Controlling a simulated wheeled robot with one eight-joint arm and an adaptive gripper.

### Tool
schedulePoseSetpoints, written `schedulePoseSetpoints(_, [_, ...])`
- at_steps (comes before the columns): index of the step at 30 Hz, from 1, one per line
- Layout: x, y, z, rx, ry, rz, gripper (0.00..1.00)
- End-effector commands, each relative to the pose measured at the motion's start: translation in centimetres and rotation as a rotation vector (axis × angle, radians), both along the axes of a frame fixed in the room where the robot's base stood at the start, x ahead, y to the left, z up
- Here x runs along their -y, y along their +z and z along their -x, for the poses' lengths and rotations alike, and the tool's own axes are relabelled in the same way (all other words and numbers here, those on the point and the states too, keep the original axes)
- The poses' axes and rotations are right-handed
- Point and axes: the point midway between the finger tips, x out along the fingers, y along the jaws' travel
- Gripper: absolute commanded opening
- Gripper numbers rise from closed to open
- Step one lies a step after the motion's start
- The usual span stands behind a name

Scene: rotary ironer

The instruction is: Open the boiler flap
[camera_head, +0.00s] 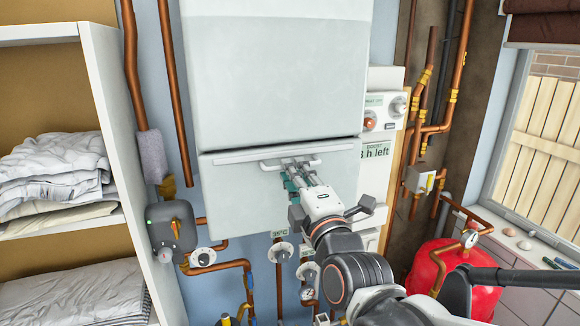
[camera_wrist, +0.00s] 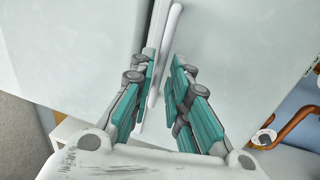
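The white boiler (camera_head: 275,75) hangs on the wall in the middle of the head view. Its flap (camera_head: 232,195) is the lower front panel, which looks closed below a dark seam. A pale bar handle (camera_head: 272,165) runs across the flap's upper part. My gripper (camera_head: 291,168) reaches up to this handle from the lower right. In the wrist view the teal fingers of my gripper (camera_wrist: 160,88) stand apart, with the handle (camera_wrist: 169,35) running between them, nearer the left finger. A gap shows at the right finger. Contact with the handle cannot be told.
Copper pipes (camera_head: 436,128) and gauges (camera_head: 281,252) surround the boiler. A control panel (camera_head: 376,150) is right of it. A shelf (camera_head: 105,95) with folded linen stands left, and a red tank (camera_head: 425,262) lower right, near my arm.

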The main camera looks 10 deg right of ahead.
Motion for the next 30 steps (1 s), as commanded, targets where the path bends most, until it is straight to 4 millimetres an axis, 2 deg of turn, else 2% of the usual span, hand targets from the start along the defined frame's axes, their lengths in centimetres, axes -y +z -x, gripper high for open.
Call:
schedulePoseSetpoints(3, [-0.3,0.3,-1.4,0.0,0.0,0.001,0.16])
schedulePoseSetpoints(7, [-0.5,0.5,-2.3,0.0,0.0,0.001,0.16])
schedulePoseSetpoints(19, [-0.6,0.5,-2.8,0.0,0.0,0.0,0.16])
schedulePoseSetpoints(20, [-0.6,0.5,-2.8,0.0,0.0,0.0,0.12])
schedulePoseSetpoints(21, [-0.6,0.5,-2.8,0.0,0.0,0.0,0.03])
schedulePoseSetpoints(22, [-0.6,0.5,-2.8,0.0,0.0,0.0,0.0])
schedulePoseSetpoints(30, [-0.6,0.4,-2.7,0.003,0.0,-0.001,0.0])
